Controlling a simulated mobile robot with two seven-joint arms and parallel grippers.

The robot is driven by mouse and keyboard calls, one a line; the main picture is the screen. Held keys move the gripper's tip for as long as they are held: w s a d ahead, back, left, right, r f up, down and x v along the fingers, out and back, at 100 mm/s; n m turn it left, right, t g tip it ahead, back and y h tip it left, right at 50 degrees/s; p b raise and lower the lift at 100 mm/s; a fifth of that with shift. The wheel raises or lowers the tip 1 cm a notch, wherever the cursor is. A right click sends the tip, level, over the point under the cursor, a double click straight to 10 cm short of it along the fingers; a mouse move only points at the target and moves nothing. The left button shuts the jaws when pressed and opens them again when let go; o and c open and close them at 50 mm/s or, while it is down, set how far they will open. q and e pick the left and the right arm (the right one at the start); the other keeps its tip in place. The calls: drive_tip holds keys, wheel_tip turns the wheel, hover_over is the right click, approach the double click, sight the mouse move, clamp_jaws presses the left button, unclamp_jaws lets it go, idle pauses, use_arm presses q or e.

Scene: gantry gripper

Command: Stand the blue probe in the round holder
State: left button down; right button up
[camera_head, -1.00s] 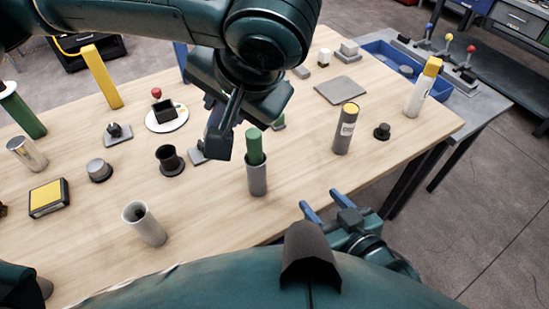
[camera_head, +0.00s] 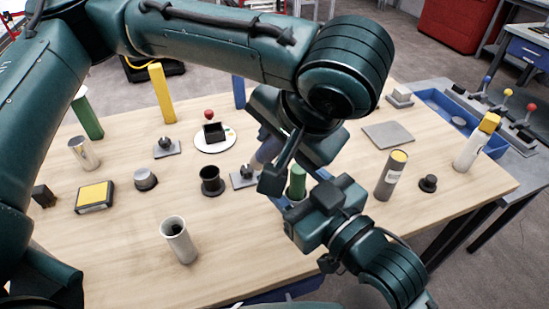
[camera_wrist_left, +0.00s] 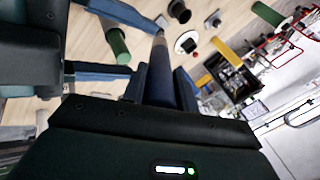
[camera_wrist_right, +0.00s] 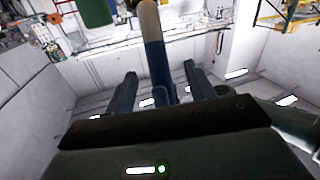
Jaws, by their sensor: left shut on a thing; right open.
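My left gripper (camera_head: 276,168) is shut on the blue probe (camera_wrist_left: 161,80), a dark blue cylinder with a tan-grey end. Part of the probe (camera_head: 267,150) shows beside the left fingers in the head view. My right gripper (camera_wrist_left: 142,46) is open, its fingertips close to the probe's tan end. In the right wrist view the probe (camera_wrist_right: 155,50) appears between the right fingers. Whether they touch it, I cannot tell. A black round cup on a round base (camera_head: 210,182) stands empty on the table. A grey open tube (camera_head: 178,240) stands nearer me. Which is the round holder is unclear.
A green cylinder (camera_head: 298,180) stands beside both grippers, its grey tube mostly hidden. A tall grey cylinder (camera_head: 391,178) and a yellow-topped white bottle (camera_head: 475,145) stand right on the wooden table (camera_head: 120,250). A white plate (camera_head: 229,143) lies behind the black cup.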

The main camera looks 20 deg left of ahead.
sight(273, 159)
drive_tip(key=x, duration=0.5)
drive_tip(key=shift+c, duration=0.5)
drive_tip(key=shift+s, duration=0.15)
drive_tip(key=c, duration=1)
use_arm(q)
drive_tip(key=c, duration=1.2)
unclamp_jaws()
use_arm(e)
clamp_jaws()
use_arm(q)
drive_tip(key=shift+o, duration=0.9)
drive_tip(key=shift+s+d, duration=0.1)
use_arm(e)
drive_tip(key=shift+r, duration=0.1)
